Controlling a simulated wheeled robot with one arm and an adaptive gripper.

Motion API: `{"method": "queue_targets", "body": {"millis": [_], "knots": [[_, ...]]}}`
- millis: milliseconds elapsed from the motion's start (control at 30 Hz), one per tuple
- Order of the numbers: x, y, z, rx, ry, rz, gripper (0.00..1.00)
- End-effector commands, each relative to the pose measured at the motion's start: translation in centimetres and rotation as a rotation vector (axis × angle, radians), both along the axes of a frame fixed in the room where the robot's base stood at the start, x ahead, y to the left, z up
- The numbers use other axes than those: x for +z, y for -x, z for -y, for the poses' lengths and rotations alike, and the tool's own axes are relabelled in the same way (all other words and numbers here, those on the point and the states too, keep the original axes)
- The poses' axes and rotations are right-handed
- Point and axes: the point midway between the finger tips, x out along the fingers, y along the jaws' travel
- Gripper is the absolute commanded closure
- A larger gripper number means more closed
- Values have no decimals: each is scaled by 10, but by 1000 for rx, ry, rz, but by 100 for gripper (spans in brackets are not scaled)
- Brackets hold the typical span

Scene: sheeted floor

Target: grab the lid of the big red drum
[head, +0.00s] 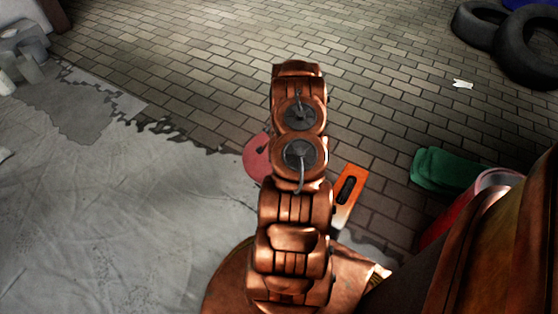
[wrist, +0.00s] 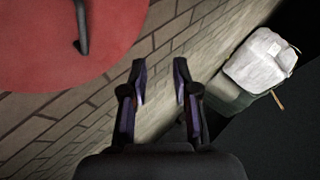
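A round red lid (head: 256,158) with a dark handle lies left of my arm in the head view, partly hidden behind it. In the wrist view the red lid (wrist: 40,55) fills the upper left, and its black bar handle (wrist: 82,28) shows near the top edge. My gripper (wrist: 160,75) is open and empty, its two fingers apart. It sits to the right of the lid and its handle. The arm hides the gripper in the head view. A red drum-like object (head: 458,217) with a pale rim shows at the right, largely covered.
An orange slotted tool (head: 347,195) is just right of my arm. A folded green item (head: 445,170) lies further right. Black tires (head: 525,45) are at the upper right. A whitish container (wrist: 261,58) shows in the wrist view. The brick paving (head: 180,70) ahead is mostly clear.

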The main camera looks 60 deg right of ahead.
Motion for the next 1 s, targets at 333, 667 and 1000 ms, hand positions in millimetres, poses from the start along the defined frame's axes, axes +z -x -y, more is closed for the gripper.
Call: {"method": "queue_targets", "body": {"millis": [333, 667, 1000], "knots": [[-103, 45, 15, -182, -116, 318, 70], [-144, 73, 12, -290, -187, 542, 70], [-155, 61, 21, -301, -195, 575, 70]]}}
